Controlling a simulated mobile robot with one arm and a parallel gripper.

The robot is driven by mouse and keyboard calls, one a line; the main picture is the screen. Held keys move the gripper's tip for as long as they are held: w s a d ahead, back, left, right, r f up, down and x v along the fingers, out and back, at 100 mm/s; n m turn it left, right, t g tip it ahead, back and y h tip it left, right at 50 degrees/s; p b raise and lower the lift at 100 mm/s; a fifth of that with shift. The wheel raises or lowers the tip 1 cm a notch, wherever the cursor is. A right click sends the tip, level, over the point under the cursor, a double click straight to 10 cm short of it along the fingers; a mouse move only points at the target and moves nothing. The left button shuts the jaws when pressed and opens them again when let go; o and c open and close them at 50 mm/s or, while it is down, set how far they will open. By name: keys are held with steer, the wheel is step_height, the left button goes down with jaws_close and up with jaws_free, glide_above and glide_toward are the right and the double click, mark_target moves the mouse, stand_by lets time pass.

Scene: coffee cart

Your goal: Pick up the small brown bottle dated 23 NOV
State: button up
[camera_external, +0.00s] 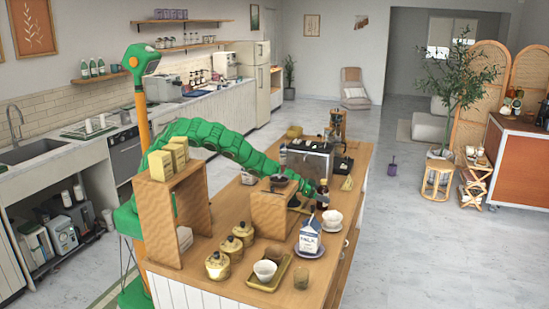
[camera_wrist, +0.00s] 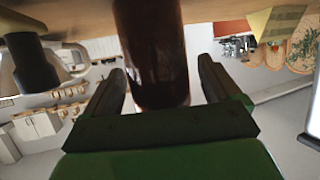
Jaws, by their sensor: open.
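A dark brown bottle (camera_wrist: 152,45) stands between the two fingers of my gripper (camera_wrist: 162,72) in the wrist view, which is upside down. My gripper is open, with a gap showing on each side of the bottle. In the external view the bottle (camera_external: 323,187) stands on the wooden island counter (camera_external: 215,268), and my green arm reaches across to it from the left. No date on the bottle can be read; its label is not visible to me.
A white and blue milk carton (camera_external: 309,238) and a white cup (camera_external: 332,217) on a saucer stand just in front of the bottle. A metal coffee machine (camera_external: 307,162) stands behind it, and a wooden box (camera_external: 270,212) is to its left.

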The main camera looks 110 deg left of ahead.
mark_target(324, 180)
steer(key=c, duration=1.4)
steer(key=shift+r, duration=0.15)
steer(key=shift+r, duration=0.85)
steer(key=s+d+r, duration=0.2)
steer(key=s+r, duration=0.3)
steer(key=s, duration=0.1)
steer(key=s+d+r, duration=0.2)
steer(key=s+r, duration=0.4)
steer(key=s, duration=0.1)
steer(key=shift+d, duration=0.35)
